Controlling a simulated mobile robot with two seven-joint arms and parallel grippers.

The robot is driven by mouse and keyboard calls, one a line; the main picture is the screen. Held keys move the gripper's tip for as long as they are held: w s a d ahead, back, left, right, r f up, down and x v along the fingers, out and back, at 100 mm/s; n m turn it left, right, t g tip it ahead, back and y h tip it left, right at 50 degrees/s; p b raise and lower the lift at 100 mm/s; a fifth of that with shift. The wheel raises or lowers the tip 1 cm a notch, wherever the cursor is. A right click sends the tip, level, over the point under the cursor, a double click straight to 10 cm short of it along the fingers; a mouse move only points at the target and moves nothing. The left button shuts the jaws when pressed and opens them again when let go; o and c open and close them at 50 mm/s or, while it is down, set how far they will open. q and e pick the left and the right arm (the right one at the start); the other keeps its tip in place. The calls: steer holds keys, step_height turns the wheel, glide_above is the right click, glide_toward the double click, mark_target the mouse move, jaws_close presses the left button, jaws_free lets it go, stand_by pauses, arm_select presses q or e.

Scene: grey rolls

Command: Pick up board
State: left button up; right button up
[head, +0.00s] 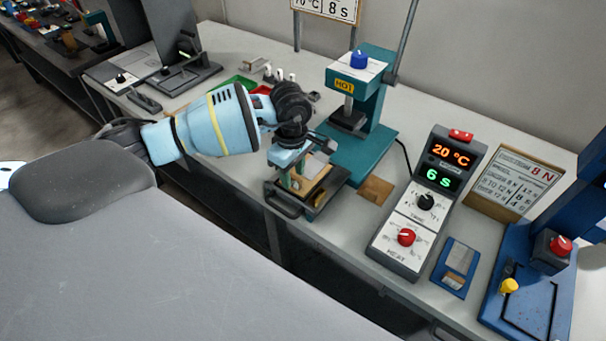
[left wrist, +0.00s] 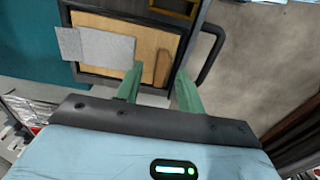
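A light wooden board (left wrist: 148,45) lies in a dark tray (left wrist: 83,66) in the left wrist view, with a darker brown strip (left wrist: 162,68) near its lower right corner. A pale grey sheet (left wrist: 105,48) covers the board's left part. In the head view the tray (head: 328,200) sits at the table's front edge, and the board (head: 309,186) is partly hidden by my left gripper (head: 292,180). In the left wrist view the gripper's green fingers (left wrist: 160,72) are apart, just by the brown strip, with nothing clearly held. My right gripper is out of view.
A teal press (head: 363,100) marked HOT stands behind the tray. A brown pad (head: 376,190) lies right of the tray. Further right are a control box (head: 424,205), a blue card (head: 456,266) and a blue fixture (head: 530,300). A green bin (head: 236,84) is behind the arm.

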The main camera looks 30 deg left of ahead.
arm_select(q)
steer(key=shift+f, duration=0.75)
steer(key=shift+c, duration=0.5)
jaws_close()
steer(key=shift+r, duration=0.15)
